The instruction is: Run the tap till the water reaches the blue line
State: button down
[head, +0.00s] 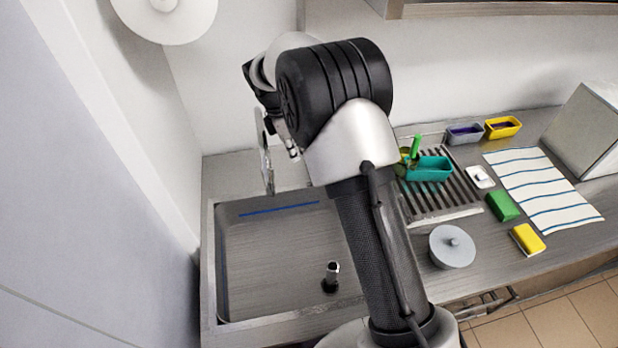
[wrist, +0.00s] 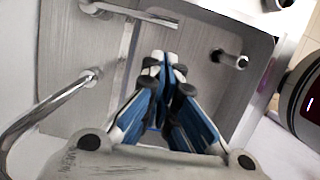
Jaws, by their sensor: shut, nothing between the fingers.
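The steel sink (head: 222,262) stands below my arm, with a blue line (head: 280,208) along its back wall. I see no water in it and no stream. The metal tap (head: 267,165) rises at the back of the sink, partly behind my arm. In the wrist view a curved metal pipe (wrist: 45,105) and a straight metal bar (wrist: 140,15) show at the left and top; I cannot tell which is spout or handle. My gripper (wrist: 165,62) is shut and empty above the sink, apart from both.
A short dark upright pipe (head: 331,277) stands on the sink floor. To the right are a ribbed drainer (head: 450,205) with a teal tub (head: 429,169), a grey lid (head: 452,247), green and yellow sponges (head: 502,206) and a striped cloth (head: 545,190). A wall closes the left side.

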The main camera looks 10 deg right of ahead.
jog(key=b+x, duration=0.1)
jog(key=x, duration=1.1)
jog(key=shift+d, duration=0.1)
jog(key=d+n+t+p, duration=0.1)
jog(key=d+n+p, duration=0.3)
jog(key=d, duration=0.5)
jog(key=shift+w+n, duration=0.15)
jog(key=shift+n, duration=0.65)
